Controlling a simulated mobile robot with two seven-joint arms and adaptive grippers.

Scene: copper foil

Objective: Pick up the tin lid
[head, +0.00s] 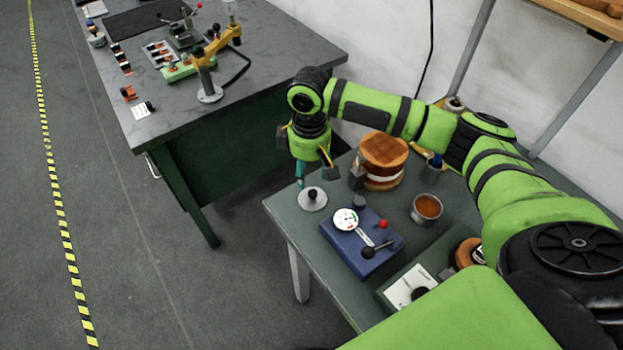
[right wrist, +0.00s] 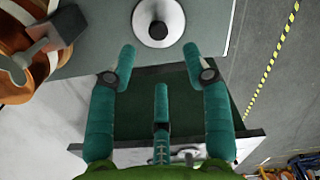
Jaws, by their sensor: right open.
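My right gripper (head: 311,174) is open and empty, just above and behind the lid in the head view. In the right wrist view its teal fingers (right wrist: 160,68) are spread, and the lid lies beyond their tips, roughly centred between them. The fingers appear apart from the lid. My left gripper is not in view.
A blue box with a dial gauge (head: 362,263) stands right of the lid. Copper-coloured rolls (head: 383,150) stand behind, and an open tin with brown contents (head: 427,208) farther right. A dark workbench (head: 240,110) with tools is at the upper left.

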